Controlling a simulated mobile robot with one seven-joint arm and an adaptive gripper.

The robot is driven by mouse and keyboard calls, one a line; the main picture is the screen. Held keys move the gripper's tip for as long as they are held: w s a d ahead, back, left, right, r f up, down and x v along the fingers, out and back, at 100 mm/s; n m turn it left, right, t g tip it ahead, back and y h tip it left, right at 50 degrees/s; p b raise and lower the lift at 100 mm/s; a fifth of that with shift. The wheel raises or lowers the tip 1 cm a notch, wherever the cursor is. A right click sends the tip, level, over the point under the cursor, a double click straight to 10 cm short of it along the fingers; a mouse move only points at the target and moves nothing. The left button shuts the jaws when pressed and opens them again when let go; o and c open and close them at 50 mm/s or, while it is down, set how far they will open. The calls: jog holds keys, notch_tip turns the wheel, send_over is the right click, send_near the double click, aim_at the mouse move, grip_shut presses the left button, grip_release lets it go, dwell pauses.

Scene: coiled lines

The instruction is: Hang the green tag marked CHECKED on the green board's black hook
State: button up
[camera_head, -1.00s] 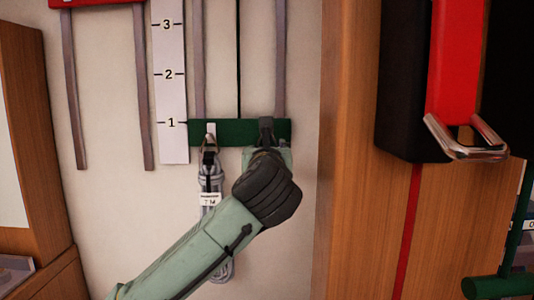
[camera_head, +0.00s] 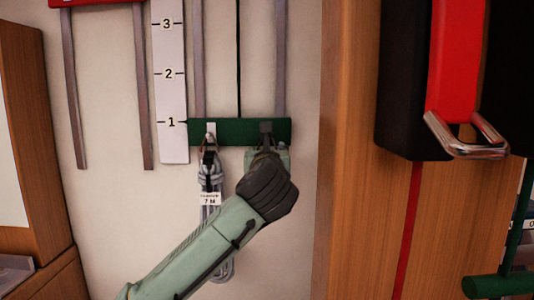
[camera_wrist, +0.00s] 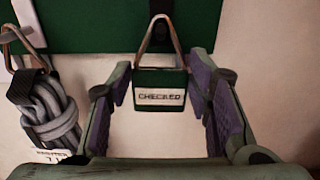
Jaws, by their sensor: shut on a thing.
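The green tag (camera_wrist: 160,78) with a white CHECKED label hangs upright between my gripper's purple pads in the wrist view. My gripper (camera_wrist: 163,90) is shut on the tag. The tag's brass-coloured wire loop (camera_wrist: 146,42) rises to the black hook (camera_wrist: 160,32) on the green board (camera_wrist: 95,25). The loop overlaps the hook; I cannot tell whether it is around it or in front. In the head view, my gripper (camera_head: 266,158) is just below the black hook (camera_head: 266,128) at the right end of the green board (camera_head: 238,131), hiding most of the tag.
A coiled grey line (camera_head: 210,180) with a white label hangs from a light hook on the board's left, close beside my gripper; it also shows in the wrist view (camera_wrist: 45,110). A numbered white strip (camera_head: 170,90) is at upper left. A wooden panel (camera_head: 350,200) stands right.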

dwell(0.4)
jog(key=o, duration=1.2)
